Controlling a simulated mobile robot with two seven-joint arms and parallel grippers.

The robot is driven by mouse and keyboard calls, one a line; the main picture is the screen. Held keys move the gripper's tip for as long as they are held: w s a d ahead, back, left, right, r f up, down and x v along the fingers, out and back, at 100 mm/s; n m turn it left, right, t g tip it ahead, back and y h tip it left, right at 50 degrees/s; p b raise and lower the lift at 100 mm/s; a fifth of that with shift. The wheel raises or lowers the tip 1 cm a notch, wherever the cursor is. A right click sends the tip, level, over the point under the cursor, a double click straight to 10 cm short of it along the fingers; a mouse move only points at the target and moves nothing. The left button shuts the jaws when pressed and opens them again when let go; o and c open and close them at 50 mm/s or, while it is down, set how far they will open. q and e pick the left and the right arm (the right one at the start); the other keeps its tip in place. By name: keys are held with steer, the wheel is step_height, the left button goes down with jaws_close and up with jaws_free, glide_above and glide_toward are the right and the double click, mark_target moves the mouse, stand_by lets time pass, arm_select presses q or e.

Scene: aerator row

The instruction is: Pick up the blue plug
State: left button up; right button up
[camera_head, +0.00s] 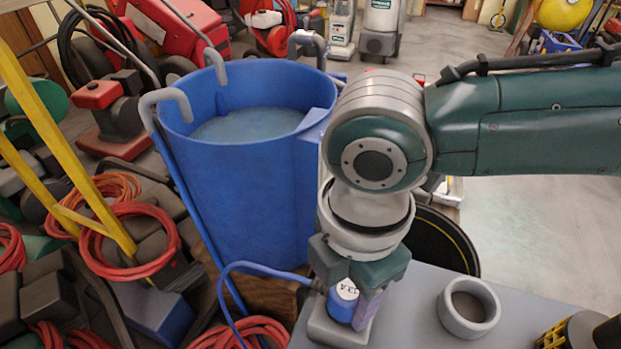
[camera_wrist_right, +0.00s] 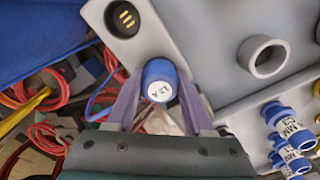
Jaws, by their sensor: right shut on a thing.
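My right gripper (camera_head: 356,305) is shut on the plug, one purple finger on each side, as the wrist view (camera_wrist_right: 160,92) shows. The plug is close to a pale grey block (camera_head: 325,335) at the table edge; I cannot tell if it touches it. In the wrist view a dark socket with gold contacts (camera_wrist_right: 124,18) lies just beyond the plug. My left gripper is not in view.
A grey table (camera_head: 420,325) carries a pale ring (camera_head: 469,307). Several blue labelled fittings (camera_wrist_right: 290,140) are at the right in the wrist view. A blue tub (camera_head: 240,170) of water stands behind. Orange cable coils (camera_head: 110,235) and clutter fill the left.

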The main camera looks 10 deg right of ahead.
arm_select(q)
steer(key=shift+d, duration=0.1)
arm_select(e)
jaws_close()
steer(key=shift+r, duration=0.1)
